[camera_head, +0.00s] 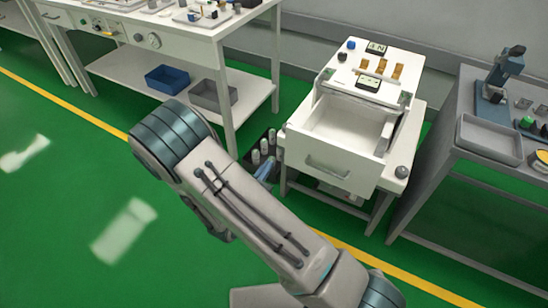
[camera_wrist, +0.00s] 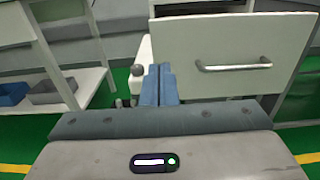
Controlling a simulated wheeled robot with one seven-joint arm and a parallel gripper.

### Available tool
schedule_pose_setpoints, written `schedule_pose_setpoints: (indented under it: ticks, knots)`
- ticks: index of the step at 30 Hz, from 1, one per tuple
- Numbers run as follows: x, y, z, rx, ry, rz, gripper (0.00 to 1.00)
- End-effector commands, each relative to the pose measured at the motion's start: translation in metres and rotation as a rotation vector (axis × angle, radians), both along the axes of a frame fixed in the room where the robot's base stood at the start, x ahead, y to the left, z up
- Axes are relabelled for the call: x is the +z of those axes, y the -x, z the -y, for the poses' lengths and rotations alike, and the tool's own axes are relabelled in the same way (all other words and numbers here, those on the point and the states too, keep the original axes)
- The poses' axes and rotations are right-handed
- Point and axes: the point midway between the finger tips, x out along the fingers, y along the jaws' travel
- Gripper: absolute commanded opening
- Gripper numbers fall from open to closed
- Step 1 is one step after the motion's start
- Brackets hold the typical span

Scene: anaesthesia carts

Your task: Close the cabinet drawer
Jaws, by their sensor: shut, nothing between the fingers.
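The cabinet drawer (camera_head: 322,166) is pulled out of the white cabinet (camera_head: 372,102); its inside looks empty. Its white front with a metal bar handle also shows in the wrist view (camera_wrist: 225,47), where it fills the upper right. My gripper (camera_wrist: 159,72) has its blue fingers together with nothing between them, near the left edge of the drawer front. In the head view my gripper (camera_head: 268,168) is partly hidden behind my arm, just left of the drawer front. I cannot tell whether the fingers touch the drawer.
A white workbench (camera_head: 180,46) with a blue bin (camera_head: 167,78) and a grey bin (camera_head: 212,95) on its lower shelf stands left. A grey table (camera_head: 465,100) with a tray (camera_head: 488,140) stands right. The green floor in front is clear.

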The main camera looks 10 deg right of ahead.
Motion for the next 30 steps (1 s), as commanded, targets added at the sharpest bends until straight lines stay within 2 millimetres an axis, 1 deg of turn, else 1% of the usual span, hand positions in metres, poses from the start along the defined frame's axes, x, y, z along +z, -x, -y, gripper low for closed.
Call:
schedule_pose_setpoints:
  ticks: [9, 16, 18, 22, 30]
  knots:
    - [0.001, -0.053, 0.041, -0.007, 0.0, 0.002, 0.0]
    - [0.001, -0.086, 0.064, -0.005, -0.002, 0.001, 0.0]
    - [0.001, -0.093, 0.069, -0.005, -0.002, 0.001, 0.0]
    - [0.001, -0.101, 0.074, -0.004, -0.001, 0.001, 0.0]
    - [0.001, -0.103, 0.076, -0.004, -0.001, 0.0, 0.0]
